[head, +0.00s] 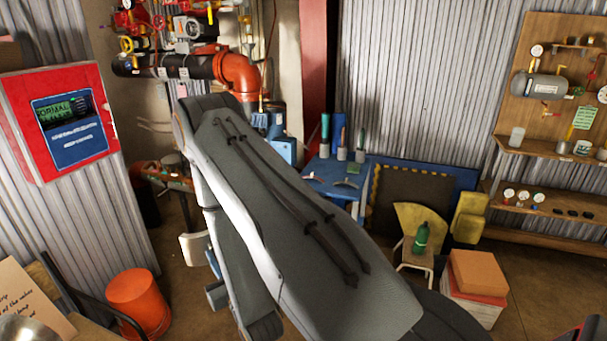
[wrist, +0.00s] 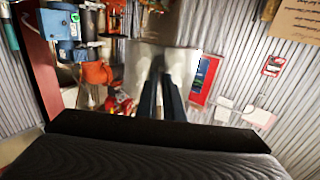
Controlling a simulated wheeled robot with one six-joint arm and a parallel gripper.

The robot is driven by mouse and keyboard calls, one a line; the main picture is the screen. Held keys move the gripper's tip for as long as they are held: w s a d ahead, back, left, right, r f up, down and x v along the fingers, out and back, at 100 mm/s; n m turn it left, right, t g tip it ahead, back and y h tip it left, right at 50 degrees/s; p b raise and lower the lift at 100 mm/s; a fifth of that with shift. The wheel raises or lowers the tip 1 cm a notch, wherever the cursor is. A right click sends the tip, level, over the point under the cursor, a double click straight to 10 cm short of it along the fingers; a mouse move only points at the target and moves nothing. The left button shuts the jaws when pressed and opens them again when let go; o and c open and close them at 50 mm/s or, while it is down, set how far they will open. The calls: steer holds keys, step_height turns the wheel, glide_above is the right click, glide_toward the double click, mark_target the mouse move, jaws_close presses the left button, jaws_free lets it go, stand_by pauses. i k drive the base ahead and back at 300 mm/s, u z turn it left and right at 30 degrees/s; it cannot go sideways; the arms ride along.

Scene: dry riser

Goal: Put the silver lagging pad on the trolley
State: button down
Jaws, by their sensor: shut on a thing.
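In the wrist view, the silver lagging pad (wrist: 186,66) is a pale, blurred block at the fingertips. The two dark fingers of my gripper (wrist: 161,84) are shut on it and cover its middle. The pad is in the air, with the pipework and wall behind it. In the head view, my grey arm hides the gripper. A pale shape (head: 194,248) shows beside the arm; I cannot tell for sure that it is the pad. No trolley is clearly recognisable.
A red panel (head: 62,122) and red-orange pipework (head: 236,72) are on the walls. A blue table (head: 333,195) with tools stands behind my arm. An orange bucket (head: 139,303) is at lower left. A stool with a green bottle (head: 421,238) and stacked boxes (head: 477,276) stand right.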

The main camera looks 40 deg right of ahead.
mark_target(324, 167)
steer(key=z, duration=0.25)
steer(key=i, duration=1)
steer(key=z, duration=0.75)
